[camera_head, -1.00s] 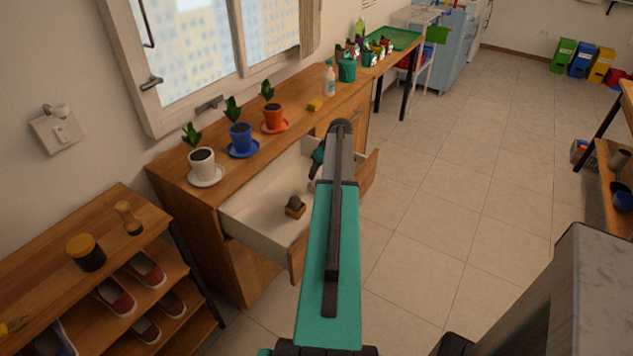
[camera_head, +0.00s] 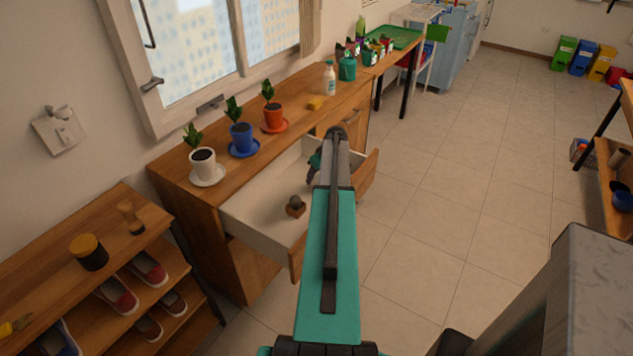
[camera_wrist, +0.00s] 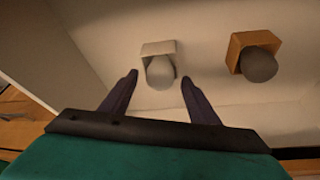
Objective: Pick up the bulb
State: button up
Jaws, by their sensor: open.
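Two rounded grey bulbs, each in a small box, lie in an open drawer. In the wrist view, one bulb (camera_wrist: 160,73) sits in a pale box (camera_wrist: 157,47), between and just beyond my gripper's fingertips. The other bulb (camera_wrist: 258,65) sits in a brown wooden box (camera_wrist: 240,41) to the right, outside the fingers. In the head view I see the brown-boxed one (camera_head: 296,201); the pale one is hidden, apparently behind my arm. My gripper (camera_wrist: 159,77) is open, with nothing held. In the head view it is mostly covered by my arm.
The white-lined drawer (camera_head: 255,208) is pulled out of the wooden cabinet, its walls around the bulbs. White (camera_head: 203,162), blue (camera_head: 241,137) and orange (camera_head: 274,118) plant pots stand on top. A shoe rack (camera_head: 130,215) is at the left.

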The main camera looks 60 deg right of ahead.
jog(key=c, duration=1.1)
jog(key=shift+r, duration=0.2)
jog(key=shift+r+b, duration=1.05)
jog(key=shift+r, duration=3.8)
jog(key=shift+c, duration=0.2)
